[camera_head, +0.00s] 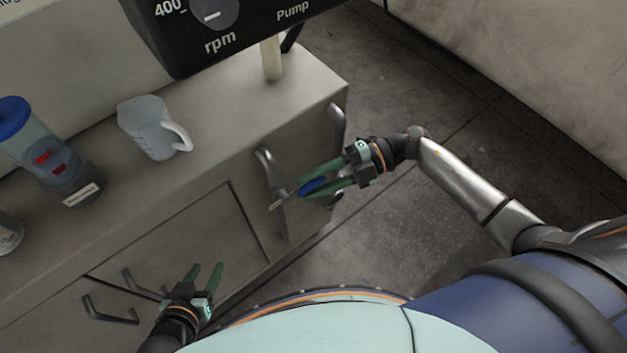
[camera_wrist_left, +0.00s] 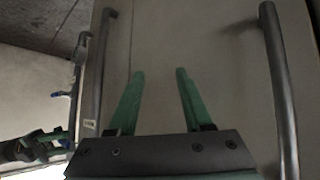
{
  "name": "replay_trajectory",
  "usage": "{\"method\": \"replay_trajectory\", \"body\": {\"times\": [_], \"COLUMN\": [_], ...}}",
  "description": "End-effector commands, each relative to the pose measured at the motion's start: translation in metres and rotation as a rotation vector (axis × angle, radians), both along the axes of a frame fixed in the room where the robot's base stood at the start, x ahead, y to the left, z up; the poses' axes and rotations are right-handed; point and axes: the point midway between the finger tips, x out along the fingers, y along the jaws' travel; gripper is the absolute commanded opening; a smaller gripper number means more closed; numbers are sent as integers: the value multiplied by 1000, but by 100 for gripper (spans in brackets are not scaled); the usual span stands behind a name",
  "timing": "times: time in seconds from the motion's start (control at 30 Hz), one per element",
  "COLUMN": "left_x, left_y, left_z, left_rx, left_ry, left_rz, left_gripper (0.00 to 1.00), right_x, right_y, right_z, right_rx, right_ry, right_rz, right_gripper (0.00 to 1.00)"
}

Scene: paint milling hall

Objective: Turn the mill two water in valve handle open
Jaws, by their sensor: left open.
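A blue valve handle (camera_head: 313,186) shows by the cabinet's right end in the head view. Which mill it serves cannot be read. My right gripper (camera_head: 308,186) has its green fingers on either side of this handle; whether they press on it cannot be told.
The grey cabinet (camera_head: 235,100) carries a clear jug (camera_head: 153,127) and a blue-lidded container (camera_head: 50,155). Bar handles (camera_head: 108,312) stick out from its front. A dark control panel (camera_head: 225,25) stands above it. The floor (camera_head: 430,80) to the right is clear.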

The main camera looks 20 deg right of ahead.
Motion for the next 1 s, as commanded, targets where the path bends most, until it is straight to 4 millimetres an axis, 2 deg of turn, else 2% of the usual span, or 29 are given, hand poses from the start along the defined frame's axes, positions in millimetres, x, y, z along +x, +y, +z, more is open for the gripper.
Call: {"method": "replay_trajectory", "body": {"times": [0.03, 0.3, 1.0], "left_x": [0, -2, -4], "left_y": [0, 0, -2], "left_z": [0, -1, -2], "left_rx": [0, 0, -4], "left_ry": [1, 6, 9], "left_rz": [0, -1, 0], "left_gripper": [50, 50, 50], "right_x": [0, 0, 0], "right_y": [0, 0, -1], "right_z": [0, 0, 0], "right_rx": [0, 0, -1], "right_ry": [0, 0, 0], "right_rz": [0, 0, 1], "right_gripper": [28, 0, 0]}}
